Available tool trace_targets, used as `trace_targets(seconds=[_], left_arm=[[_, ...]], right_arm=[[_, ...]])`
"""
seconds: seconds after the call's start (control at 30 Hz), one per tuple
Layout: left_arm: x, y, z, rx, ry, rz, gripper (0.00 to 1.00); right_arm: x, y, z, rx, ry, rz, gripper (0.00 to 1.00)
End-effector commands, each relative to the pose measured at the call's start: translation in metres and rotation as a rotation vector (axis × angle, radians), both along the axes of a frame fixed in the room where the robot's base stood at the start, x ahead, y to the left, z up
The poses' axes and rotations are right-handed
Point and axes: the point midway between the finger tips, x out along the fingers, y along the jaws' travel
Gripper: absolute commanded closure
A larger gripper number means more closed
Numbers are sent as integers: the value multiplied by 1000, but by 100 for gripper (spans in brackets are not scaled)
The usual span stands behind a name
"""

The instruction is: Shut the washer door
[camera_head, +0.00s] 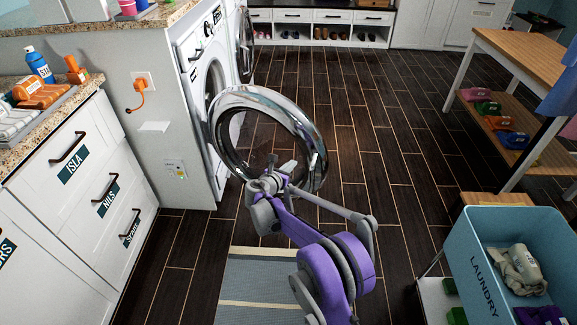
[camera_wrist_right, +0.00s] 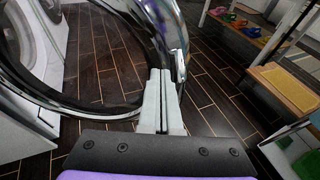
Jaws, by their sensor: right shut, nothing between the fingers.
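The washer (camera_head: 193,63) is a white front-loader on the left, set in the counter run. Its round chrome-rimmed door (camera_head: 308,132) stands wide open, swung out over the floor. In the right wrist view the door's chrome rim (camera_wrist_right: 181,42) curves across the upper part. My right gripper (camera_head: 277,166) is at the lower part of the door in the head view. In the right wrist view its closed fingertips (camera_wrist_right: 161,73) are up close to the rim, with nothing between them. I cannot tell whether they touch it. My left gripper is not in view.
A blue laundry basket (camera_head: 477,262) with clothes stands at the lower right. A wooden table (camera_head: 520,52) with a lower shelf is at the right. White drawers (camera_head: 75,165) line the left. A striped rug (camera_head: 255,284) lies below the door. The dark floor beyond is clear.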

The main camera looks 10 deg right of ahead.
Motion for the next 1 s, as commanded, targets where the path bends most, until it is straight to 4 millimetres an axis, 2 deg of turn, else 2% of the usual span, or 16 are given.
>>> trace_targets(seconds=[0.27, 0.5, 1.0], left_arm=[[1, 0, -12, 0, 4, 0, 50], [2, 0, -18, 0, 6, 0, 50], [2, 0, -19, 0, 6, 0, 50]], right_arm=[[44, -39, -21, 1, 1, -2, 100], [68, -58, -19, 2, 1, 1, 100], [74, -64, -18, 2, -1, 0, 100]])
